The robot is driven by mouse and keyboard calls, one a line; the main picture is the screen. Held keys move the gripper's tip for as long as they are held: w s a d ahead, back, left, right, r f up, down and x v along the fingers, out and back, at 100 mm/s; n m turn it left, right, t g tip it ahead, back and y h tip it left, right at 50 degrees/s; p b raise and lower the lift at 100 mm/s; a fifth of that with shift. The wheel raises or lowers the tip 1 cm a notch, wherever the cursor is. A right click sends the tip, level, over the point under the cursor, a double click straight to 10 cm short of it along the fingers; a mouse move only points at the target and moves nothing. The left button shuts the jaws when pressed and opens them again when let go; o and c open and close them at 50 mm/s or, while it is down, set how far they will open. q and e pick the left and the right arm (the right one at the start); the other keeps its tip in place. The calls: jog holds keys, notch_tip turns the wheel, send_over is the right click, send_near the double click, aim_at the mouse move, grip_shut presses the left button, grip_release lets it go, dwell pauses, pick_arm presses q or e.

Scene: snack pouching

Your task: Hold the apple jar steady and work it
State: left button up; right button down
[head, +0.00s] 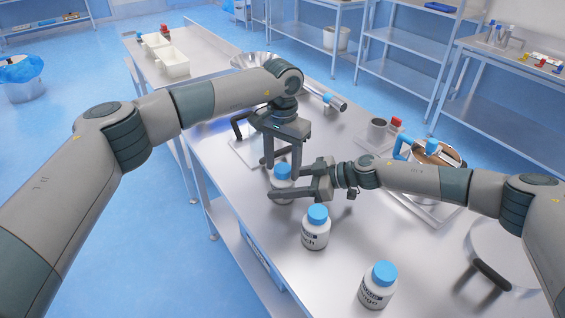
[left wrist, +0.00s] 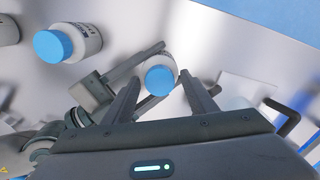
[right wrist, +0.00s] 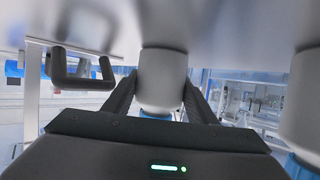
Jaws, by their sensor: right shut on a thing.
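A white jar with a blue lid (head: 283,171) stands upright on the steel table, its label hidden, so I cannot read whether it is the apple jar. My right gripper (head: 272,178) is shut on the jar's body from the side; the right wrist view shows the white body (right wrist: 163,82) between both fingers. My left gripper (head: 283,158) points down from above. In the left wrist view its fingers (left wrist: 163,97) are spread, with the blue lid (left wrist: 160,79) between and just beyond them, gaps on both sides.
A board with a dark handle (head: 240,148) lies behind the grippers.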

pick_arm(q)
jog(key=c, duration=1)
jog(key=n, duration=0.8)
jog(key=shift+n, duration=0.4)
jog(key=n, duration=0.8)
jog(key=shift+n, duration=0.3)
jog(key=n, duration=0.6)
jog(key=shift+r, duration=0.1)
jog(key=n, duration=0.8)
jog(key=shift+n, duration=0.3)
jog(key=n, duration=0.8)
jog(key=shift+w+n, duration=0.1)
jog(key=shift+n, duration=0.3)
jog(key=n, duration=0.8)
jog(key=shift+n, duration=0.4)
pick_arm(e)
jog(key=shift+s, duration=0.1)
pick_arm(q)
jog(key=n, duration=0.4)
jog(key=shift+r+n, duration=0.1)
jog(key=shift+n, duration=0.3)
